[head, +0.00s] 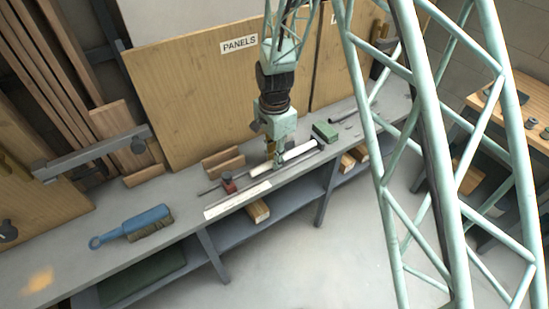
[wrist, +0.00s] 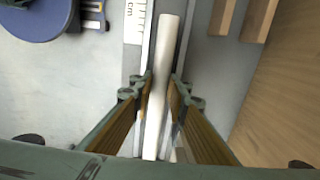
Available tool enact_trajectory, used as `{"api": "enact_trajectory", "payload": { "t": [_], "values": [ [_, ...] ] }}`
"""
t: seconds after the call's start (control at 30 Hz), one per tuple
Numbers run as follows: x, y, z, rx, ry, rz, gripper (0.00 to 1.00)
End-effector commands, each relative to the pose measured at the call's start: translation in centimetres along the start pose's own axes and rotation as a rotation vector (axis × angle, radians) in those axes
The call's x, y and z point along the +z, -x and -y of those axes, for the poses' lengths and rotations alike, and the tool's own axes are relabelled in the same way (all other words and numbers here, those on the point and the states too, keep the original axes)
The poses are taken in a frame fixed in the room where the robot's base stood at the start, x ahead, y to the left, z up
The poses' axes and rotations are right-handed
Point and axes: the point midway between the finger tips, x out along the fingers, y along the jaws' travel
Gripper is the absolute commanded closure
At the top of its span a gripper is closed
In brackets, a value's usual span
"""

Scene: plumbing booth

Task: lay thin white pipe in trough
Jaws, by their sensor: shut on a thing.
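The pipe's far end sticks out past the fingertips.
A white ruler strip (head: 237,201) lies along the bench's front edge. A red clamp-like piece (head: 228,183) stands on a thin rod behind it. A blue-handled brush (head: 135,225) is farther left, and a green block (head: 325,131) is to the right. A wooden panel (head: 205,95) stands behind.

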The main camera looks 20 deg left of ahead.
Motion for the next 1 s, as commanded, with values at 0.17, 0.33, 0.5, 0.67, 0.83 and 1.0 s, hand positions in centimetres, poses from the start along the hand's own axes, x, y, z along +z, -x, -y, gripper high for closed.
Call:
{"api": "enact_trajectory", "payload": {
  "t": [0.17,0.33,0.5,0.67,0.83,1.0],
  "values": [
    [0.00,-0.58,0.01,0.000,0.000,0.000,0.96],
    [0.00,-0.77,0.02,-0.001,0.000,0.000,0.96],
    [0.00,-0.79,0.02,-0.001,0.000,0.000,0.96],
    [0.00,-0.78,0.01,0.000,0.000,0.000,0.84],
    [0.00,-0.78,0.01,0.000,0.000,0.000,0.69],
    [0.00,-0.80,0.00,0.000,0.000,0.000,0.69]
  ]
}}
